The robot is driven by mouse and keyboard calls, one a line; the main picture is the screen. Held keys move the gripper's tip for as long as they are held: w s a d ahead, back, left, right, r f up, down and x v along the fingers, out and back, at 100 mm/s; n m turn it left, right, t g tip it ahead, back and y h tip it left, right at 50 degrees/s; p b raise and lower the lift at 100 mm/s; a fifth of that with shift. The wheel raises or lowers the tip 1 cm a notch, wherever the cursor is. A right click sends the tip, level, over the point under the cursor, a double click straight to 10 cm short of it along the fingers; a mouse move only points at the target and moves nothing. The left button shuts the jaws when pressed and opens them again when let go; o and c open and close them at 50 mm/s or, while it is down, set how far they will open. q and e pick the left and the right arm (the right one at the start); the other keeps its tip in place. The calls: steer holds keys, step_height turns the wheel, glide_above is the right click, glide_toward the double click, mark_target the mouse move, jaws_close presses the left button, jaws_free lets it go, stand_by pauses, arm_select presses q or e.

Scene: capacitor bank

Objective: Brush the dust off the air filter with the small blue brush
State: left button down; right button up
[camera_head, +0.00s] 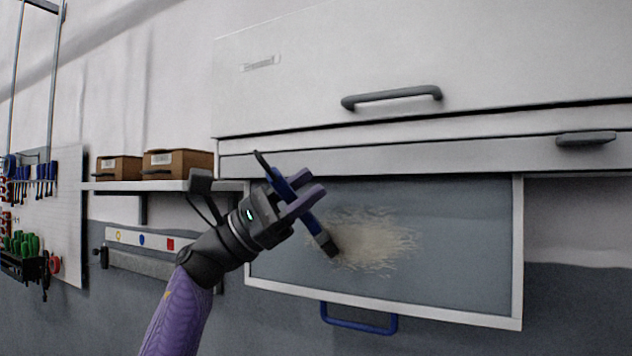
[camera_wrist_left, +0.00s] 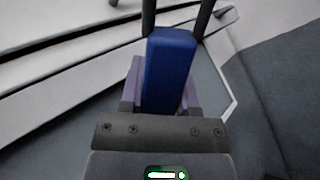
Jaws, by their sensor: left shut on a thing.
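The air filter (camera_head: 450,215) is a grey panel in a white frame under the cabinet. A pale tan patch of dust (camera_head: 375,243) lies on its middle. My left gripper (camera_head: 306,196) is shut on the small blue brush (camera_head: 318,233), in front of the filter's left half. The brush slants down to the right. Its dark bristle end appears at the left edge of the dust; I cannot tell whether it touches. In the left wrist view the blue brush (camera_wrist_left: 170,68) stands between the purple fingers. My right gripper is not in view.
A white cabinet (camera_head: 330,70) with dark handles is above the filter. A blue handle (camera_head: 358,320) hangs below its frame. A shelf (camera_head: 140,186) with two cardboard boxes (camera_head: 178,163) and a tool pegboard (camera_head: 62,215) are at the left. The filter's right side is clear.

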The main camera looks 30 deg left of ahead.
arm_select(q)
steer(key=shift+a, duration=0.2)
steer(key=shift+a+p, duration=0.7)
steer(key=shift+a, duration=0.5)
steer(key=shift+w+a+f, duration=0.1)
steer(key=shift+a, duration=0.4)
steer(key=shift+f, duration=0.1)
steer(key=shift+d+f+b, duration=0.1)
steer(key=shift+f+b, duration=0.3)
steer(key=shift+f, duration=0.25)
